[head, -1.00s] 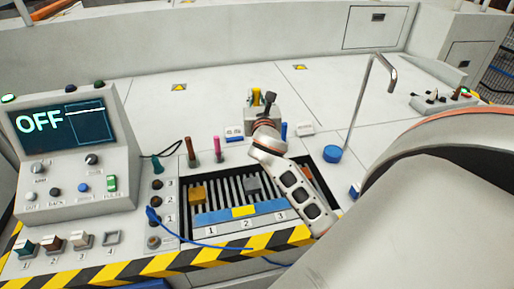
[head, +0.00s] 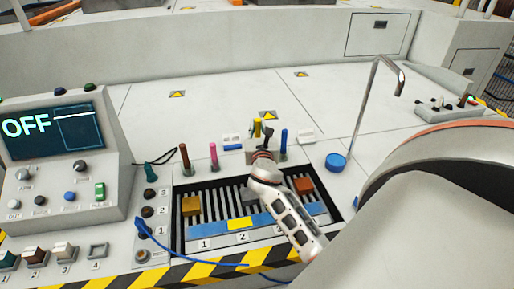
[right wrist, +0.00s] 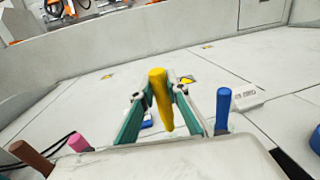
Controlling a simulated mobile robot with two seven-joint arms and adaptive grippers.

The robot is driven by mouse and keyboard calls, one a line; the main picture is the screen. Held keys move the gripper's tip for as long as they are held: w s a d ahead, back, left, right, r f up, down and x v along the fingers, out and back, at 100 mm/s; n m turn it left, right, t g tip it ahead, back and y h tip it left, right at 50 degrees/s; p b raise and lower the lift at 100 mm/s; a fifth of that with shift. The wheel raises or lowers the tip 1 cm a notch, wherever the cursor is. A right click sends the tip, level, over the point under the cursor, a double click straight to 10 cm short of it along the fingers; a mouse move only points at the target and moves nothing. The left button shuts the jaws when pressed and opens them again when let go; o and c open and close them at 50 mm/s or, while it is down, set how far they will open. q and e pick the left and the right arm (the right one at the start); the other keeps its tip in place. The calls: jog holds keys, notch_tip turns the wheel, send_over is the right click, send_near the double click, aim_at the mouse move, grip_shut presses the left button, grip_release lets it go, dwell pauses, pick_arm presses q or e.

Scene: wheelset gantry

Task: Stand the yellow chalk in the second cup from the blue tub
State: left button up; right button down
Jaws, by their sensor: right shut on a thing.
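My right gripper (head: 262,138) is shut on the yellow chalk (head: 257,128), low over the bench between the pink chalk (head: 213,154) and the blue chalk (head: 284,143). In the right wrist view the yellow chalk (right wrist: 157,95) stands between the teal fingers, slightly tilted. Its lower end is partly hidden, and I cannot tell whether it is inside a cup. The blue tub (head: 335,162) is right of the blue chalk. The brown chalk (head: 185,157) stands at the left end of the row. The cup under my right gripper is hidden. My left gripper is not in view.
A slotted tray (head: 181,222) with coloured blocks lies in front of the row. A bent metal pipe (head: 357,110) rises by the blue tub. A control box (head: 60,180) reading OFF stands left. The bench behind is clear.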

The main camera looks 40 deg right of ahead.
notch_tip(320, 180, down, 7)
jog(key=shift+r+b, duration=0.1)
jog(key=shift+b, duration=1.15)
jog(key=shift+f, duration=0.35)
jog(key=shift+r, duration=0.1)
jog(key=shift+f, duration=0.2)
jog(key=c, duration=2)
grip_release()
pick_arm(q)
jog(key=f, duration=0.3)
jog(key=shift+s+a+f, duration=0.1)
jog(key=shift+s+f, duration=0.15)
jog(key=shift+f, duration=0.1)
pick_arm(e)
jog(key=shift+o, duration=0.2)
